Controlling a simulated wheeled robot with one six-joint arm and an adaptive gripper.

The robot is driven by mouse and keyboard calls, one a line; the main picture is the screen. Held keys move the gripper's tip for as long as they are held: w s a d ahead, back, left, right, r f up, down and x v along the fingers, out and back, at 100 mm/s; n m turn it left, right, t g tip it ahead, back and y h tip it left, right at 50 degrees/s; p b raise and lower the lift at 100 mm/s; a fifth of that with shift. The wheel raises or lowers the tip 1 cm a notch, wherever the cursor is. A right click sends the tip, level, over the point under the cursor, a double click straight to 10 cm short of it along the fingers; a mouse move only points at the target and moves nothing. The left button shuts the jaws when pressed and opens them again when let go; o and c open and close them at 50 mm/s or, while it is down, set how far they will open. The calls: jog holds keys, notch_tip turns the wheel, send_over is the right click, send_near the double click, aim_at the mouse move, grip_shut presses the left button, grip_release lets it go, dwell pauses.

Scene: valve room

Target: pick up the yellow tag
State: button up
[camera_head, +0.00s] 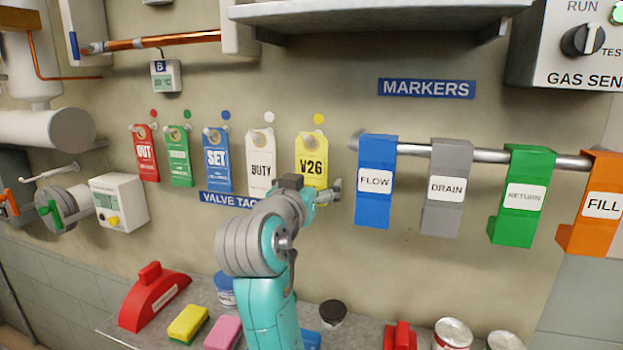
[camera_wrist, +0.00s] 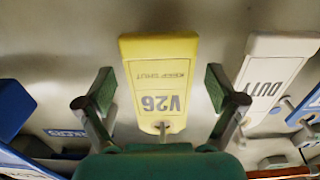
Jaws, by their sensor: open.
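The yellow tag (camera_head: 312,147), printed V26, hangs on a peg on the wall, at the right end of the row of tags. In the wrist view the yellow tag (camera_wrist: 160,62) appears upside down, with its peg at the bottom. My gripper (camera_head: 331,190) is at the lower part of the tag in the head view and hides some of it. In the wrist view my gripper (camera_wrist: 160,88) is open, with one finger on each side of the tag. Gaps show between both fingers and the tag's edges. Nothing is held.
A white DUTY tag (camera_head: 261,163) hangs just left of the yellow one. Blue (camera_head: 217,160), green (camera_head: 179,155) and red (camera_head: 145,153) tags hang farther left. A blue FLOW marker (camera_head: 375,205) hangs on a rail to the right. A cluttered shelf (camera_head: 118,330) lies below.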

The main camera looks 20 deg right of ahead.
jog(key=shift+w+d, duration=0.2)
jog(key=shift+w, duration=0.05)
jog(key=c, duration=1)
jog(key=shift+r, duration=0.1)
